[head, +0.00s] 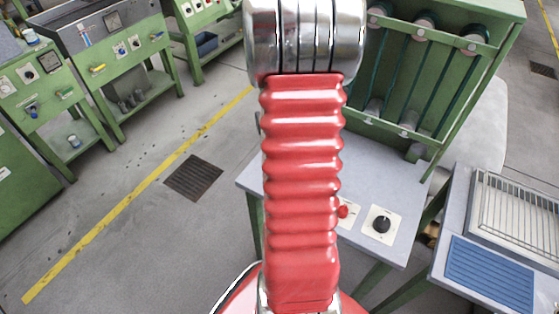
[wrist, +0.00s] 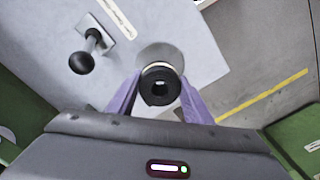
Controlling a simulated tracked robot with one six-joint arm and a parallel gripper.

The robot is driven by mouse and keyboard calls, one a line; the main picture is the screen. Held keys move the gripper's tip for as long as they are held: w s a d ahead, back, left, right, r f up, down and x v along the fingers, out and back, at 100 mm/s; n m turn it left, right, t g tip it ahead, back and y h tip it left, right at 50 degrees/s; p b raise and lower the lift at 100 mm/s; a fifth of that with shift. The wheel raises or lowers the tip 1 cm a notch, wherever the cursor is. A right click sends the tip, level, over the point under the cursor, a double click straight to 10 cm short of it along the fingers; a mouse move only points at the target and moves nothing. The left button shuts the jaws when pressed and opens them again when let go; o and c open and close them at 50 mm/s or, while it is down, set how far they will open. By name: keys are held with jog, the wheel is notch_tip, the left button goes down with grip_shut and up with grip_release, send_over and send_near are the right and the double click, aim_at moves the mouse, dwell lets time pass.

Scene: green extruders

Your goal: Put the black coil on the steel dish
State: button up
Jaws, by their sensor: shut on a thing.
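In the wrist view, my gripper (wrist: 160,84) has purple fingers shut on the black coil (wrist: 160,95), a dark ring with a small pale centre. A round grey shape that looks like the steel dish (wrist: 161,51) lies just beyond the coil on the pale worktop, partly covered by it. I cannot tell whether the coil touches the dish or hangs above it. In the head view, my red arm hides the gripper, the coil and the dish.
A black ball-ended lever (wrist: 82,63) stands on the worktop left of the coil. In the head view, a black knob (head: 381,224) sits on the worktop's front (head: 395,190), with a green tube rack (head: 440,70) behind. A blue mat (head: 490,273) lies on the right-hand table.

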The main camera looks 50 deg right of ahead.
jog(key=shift+f, duration=0.7)
jog(key=shift+f, duration=1.85)
jog(key=shift+f, duration=0.1)
jog(key=o, duration=1.1)
notch_tip(320, 180, up, 12)
jog(key=shift+r, duration=0.1)
